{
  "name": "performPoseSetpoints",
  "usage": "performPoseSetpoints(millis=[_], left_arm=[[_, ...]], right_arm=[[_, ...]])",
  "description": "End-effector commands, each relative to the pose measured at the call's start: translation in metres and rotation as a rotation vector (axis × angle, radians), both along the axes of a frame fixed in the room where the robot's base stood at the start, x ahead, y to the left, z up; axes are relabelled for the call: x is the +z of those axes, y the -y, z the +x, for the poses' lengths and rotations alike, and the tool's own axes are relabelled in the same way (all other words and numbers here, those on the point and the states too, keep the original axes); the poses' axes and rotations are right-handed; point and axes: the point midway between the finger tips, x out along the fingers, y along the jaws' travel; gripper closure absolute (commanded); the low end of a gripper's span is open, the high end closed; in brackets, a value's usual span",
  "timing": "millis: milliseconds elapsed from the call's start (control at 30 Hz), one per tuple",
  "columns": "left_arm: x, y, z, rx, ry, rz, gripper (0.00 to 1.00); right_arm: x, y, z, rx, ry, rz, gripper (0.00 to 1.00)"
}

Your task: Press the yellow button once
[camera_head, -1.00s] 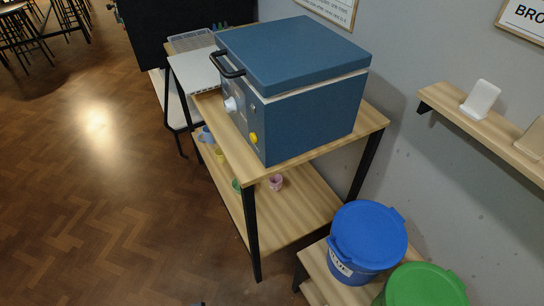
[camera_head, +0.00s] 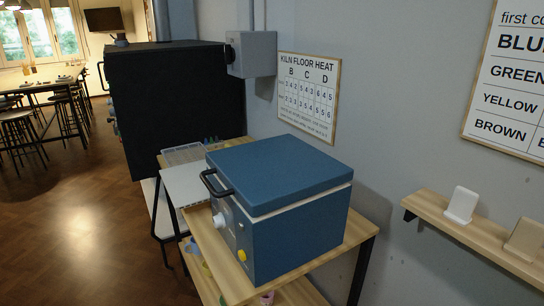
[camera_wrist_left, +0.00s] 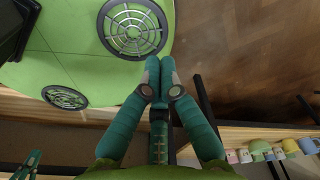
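The yellow button (camera_head: 242,255) is a small round knob low on the front panel of the blue kiln (camera_head: 290,235), in the head view. A larger white dial (camera_head: 219,221) sits on the same panel, up and left of it. The kiln's lid is down, with a black handle at its front. My left gripper (camera_wrist_left: 158,66) shows in the left wrist view, its teal fingers together with nothing between them. The button is not visible in that view. What looks like my right gripper (camera_wrist_left: 27,163) is small at the lower left edge there; its finger state is unclear.
The kiln stands on a wooden-topped table (camera_head: 358,232) with black legs. Several cups (camera_wrist_left: 262,151) stand on a shelf in the left wrist view. A dark cabinet (camera_head: 180,105) is behind, and a wall shelf (camera_head: 475,236) is at right. Open floor (camera_head: 85,240) lies left.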

Motion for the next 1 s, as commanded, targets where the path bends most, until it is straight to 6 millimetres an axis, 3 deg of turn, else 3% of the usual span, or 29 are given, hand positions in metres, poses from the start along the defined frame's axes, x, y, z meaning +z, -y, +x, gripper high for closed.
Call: performPoseSetpoints(millis=[167,267,367,467,567,700,833,1000], left_arm=[[0.002,0.000,0.006,0.014,0.016,-0.005,1.00],[0.012,0.001,0.032,0.070,0.080,-0.027,1.00],[0.035,0.003,0.081,0.185,0.202,-0.085,1.00],[0.074,0.008,0.144,0.337,0.364,-0.187,1.00],[0.127,0.015,0.206,0.495,0.522,-0.327,1.00],[0.217,0.024,0.278,0.695,0.711,-0.567,1.00],[0.310,0.034,0.325,0.863,0.837,-0.832,1.00],[0.421,0.043,0.356,1.034,0.909,-1.177,1.00]], right_arm=[[0.001,0.000,0.000,0.000,0.000,0.000,1.00],[0.005,0.000,0.000,0.000,0.000,0.000,1.00],[0.012,0.000,0.000,0.000,0.000,0.000,1.00],[0.021,0.000,0.000,0.000,0.000,0.000,1.00],[0.030,0.000,0.000,0.000,0.000,0.000,1.00],[0.041,0.000,0.000,0.000,0.000,0.000,1.00],[0.051,0.000,0.000,0.000,0.000,0.000,1.00],[0.062,0.000,0.000,0.000,0.000,0.000,1.00]])
